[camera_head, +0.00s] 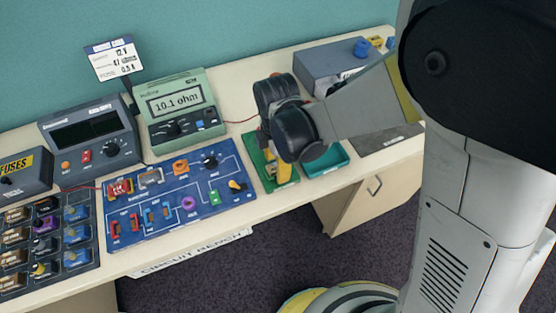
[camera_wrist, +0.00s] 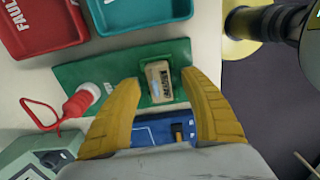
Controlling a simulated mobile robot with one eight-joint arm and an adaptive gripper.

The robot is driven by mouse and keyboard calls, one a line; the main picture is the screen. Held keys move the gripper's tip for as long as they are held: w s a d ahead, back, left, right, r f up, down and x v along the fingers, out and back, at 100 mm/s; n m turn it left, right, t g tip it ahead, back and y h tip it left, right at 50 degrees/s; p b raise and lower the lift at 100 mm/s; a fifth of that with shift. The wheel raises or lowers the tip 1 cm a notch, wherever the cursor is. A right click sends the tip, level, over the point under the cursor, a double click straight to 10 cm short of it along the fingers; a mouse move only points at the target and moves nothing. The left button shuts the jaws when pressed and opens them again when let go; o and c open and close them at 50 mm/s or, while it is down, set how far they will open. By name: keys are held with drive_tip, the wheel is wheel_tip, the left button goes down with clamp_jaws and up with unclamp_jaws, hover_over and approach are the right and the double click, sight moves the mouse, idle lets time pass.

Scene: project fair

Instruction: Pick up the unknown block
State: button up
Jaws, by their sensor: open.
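The unknown block (camera_wrist: 158,82) is a small beige-brown block with a printed label, seen in the wrist view. It lies on a green board (camera_wrist: 85,72) on the bench. My gripper (camera_wrist: 160,77) is open, its two yellow fingers pointing at the board with the block between their tips in the picture. Whether the fingers are level with the block or still above it, I cannot tell. In the head view, my gripper (camera_head: 283,172) is over the green board (camera_head: 263,170), and my arm and gripper hide the block.
A red tray (camera_wrist: 38,45) and a teal tray (camera_wrist: 140,22) stand beside the board. A red-handled item (camera_wrist: 78,102) lies at its left. The blue circuit board (camera_head: 170,215) and ohm meter (camera_head: 180,110) stand left of my gripper in the head view.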

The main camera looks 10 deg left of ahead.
drive_tip(key=shift+f, duration=0.35)
drive_tip(key=shift+r, duration=0.1)
clamp_jaws()
wheel_tip(320, 180, up, 4)
drive_tip(key=shift+r+p, duration=0.1)
drive_tip(key=shift+p, duration=0.95)
drive_tip(key=s+d+r+p, duration=0.3)
drive_tip(key=d+r+p, duration=0.2)
drive_tip(key=d+r, duration=0.5)
drive_tip(key=shift+s+d, duration=0.15)
drive_tip(key=shift+d, duration=0.45)
drive_tip(key=shift+f, duration=0.1)
